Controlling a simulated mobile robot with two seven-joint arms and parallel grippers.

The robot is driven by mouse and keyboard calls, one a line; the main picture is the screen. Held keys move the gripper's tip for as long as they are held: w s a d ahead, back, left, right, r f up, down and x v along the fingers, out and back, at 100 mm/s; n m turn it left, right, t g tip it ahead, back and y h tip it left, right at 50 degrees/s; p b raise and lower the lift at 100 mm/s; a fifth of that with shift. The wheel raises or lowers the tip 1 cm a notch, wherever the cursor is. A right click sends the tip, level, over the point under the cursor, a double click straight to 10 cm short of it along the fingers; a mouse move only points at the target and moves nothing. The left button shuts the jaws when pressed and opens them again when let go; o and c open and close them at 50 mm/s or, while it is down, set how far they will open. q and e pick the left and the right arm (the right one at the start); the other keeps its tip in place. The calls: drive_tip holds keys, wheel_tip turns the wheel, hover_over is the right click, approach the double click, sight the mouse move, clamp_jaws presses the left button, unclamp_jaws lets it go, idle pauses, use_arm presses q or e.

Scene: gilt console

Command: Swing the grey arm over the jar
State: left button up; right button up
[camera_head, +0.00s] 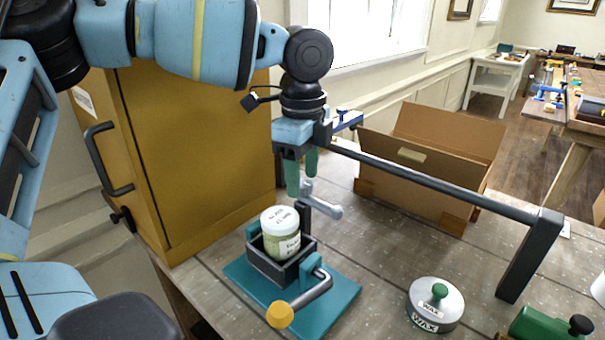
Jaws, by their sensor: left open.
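The jar (281,238), pale green with a white lid, stands upright in a dark open holder (268,264) on a teal base plate (342,294). The light grey arm (322,207) is behind and right of the jar. It points to the right, away from the jar's lid. My left gripper (301,180) points down with its teal fingers apart, close to the upright end of the grey arm. I cannot tell whether the fingers touch it. A crank with an orange knob (280,314) is at the plate's front. My right gripper is not in view.
A dark bar (430,182) with a leg spans the right side. A yellow cabinet (205,160) stands left, an open cardboard box (415,178) behind. A wax tin (435,306) and a green object (545,325) are front right. Tabletop between plate and tin is clear.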

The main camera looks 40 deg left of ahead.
use_arm(q)
drive_tip(key=shift+f, duration=0.4)
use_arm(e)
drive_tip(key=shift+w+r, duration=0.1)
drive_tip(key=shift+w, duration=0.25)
use_arm(q)
drive_tip(key=shift+c, duration=0.2)
clamp_jaws()
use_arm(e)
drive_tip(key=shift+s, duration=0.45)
